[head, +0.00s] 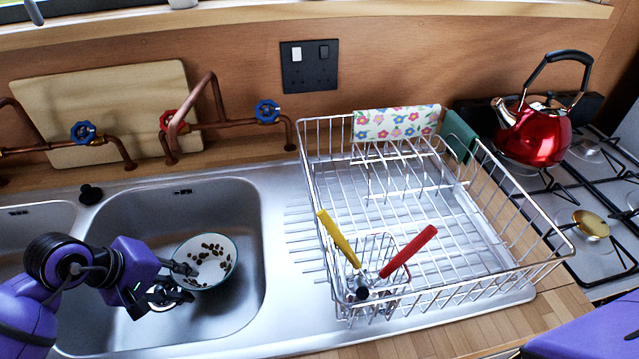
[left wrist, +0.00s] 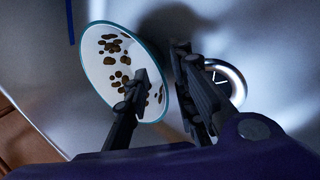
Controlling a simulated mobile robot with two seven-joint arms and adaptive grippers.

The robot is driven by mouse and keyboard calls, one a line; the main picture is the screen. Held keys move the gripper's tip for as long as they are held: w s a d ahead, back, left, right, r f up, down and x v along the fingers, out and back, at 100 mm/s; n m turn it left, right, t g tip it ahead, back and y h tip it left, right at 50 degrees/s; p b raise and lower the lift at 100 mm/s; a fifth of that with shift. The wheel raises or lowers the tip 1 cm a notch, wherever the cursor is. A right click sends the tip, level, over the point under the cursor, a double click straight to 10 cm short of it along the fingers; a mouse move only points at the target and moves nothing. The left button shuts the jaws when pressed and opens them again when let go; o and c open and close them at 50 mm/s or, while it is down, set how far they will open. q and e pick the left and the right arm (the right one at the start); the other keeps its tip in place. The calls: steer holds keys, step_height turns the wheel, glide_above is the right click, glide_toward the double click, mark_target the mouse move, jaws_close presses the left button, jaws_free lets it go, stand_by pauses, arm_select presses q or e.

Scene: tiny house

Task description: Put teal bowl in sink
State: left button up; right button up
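The teal bowl (head: 212,264), white inside with brown spots and a teal rim, is within the right sink basin (head: 235,310) in the head view. I cannot tell whether it rests fully on the basin floor. My left gripper (head: 182,282) is at the bowl's near left edge. In the left wrist view the bowl (left wrist: 108,72) shows its inside. One finger of the left gripper (left wrist: 162,62) is over the inside and the other is outside the rim. The fingers are apart, with the rim between them and a visible gap. My right gripper is out of view.
A wire dish rack (head: 465,225) with yellow- and red-handled utensils stands right of the basin. Copper taps (head: 210,85) rise behind the sink. A red kettle (head: 535,135) sits on the hob. A round drain (left wrist: 232,75) lies beside the gripper.

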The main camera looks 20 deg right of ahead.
arm_select(q)
steer(key=v, duration=1.1)
steer(key=shift+r, duration=0.3)
steer(key=shift+a, duration=0.1)
